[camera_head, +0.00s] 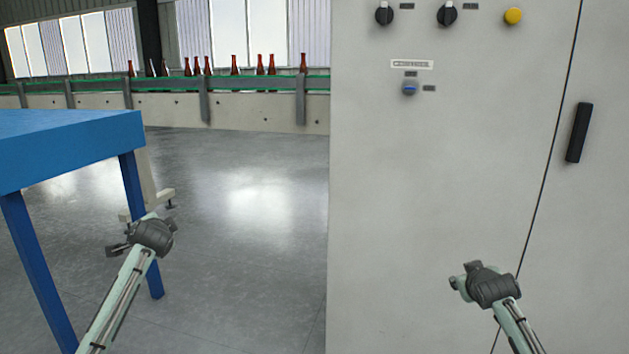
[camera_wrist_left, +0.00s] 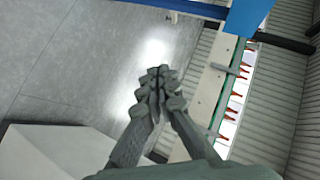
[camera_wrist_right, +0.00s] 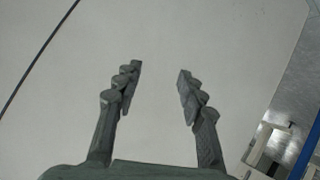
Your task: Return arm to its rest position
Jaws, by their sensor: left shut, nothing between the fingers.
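My left arm (camera_head: 122,290) comes in from the lower left of the head view, beside the blue table's legs. In the left wrist view my left gripper (camera_wrist_left: 160,82) is shut, its fingertips together with nothing between them, above the grey floor. My right arm (camera_head: 515,325) comes in from the lower right, in front of the grey cabinet. In the right wrist view my right gripper (camera_wrist_right: 158,75) is open and empty, its fingers wide apart before the cabinet's plain face. Neither gripper touches anything that I can see.
The grey cabinet (camera_head: 430,190) with knobs, a yellow button and a black handle (camera_head: 579,132) fills the right. A blue table (camera_head: 70,140) stands at left. Behind it, several amber bottles (camera_head: 234,65) stand along a conveyor (camera_head: 170,104). Open floor (camera_head: 250,200) lies between.

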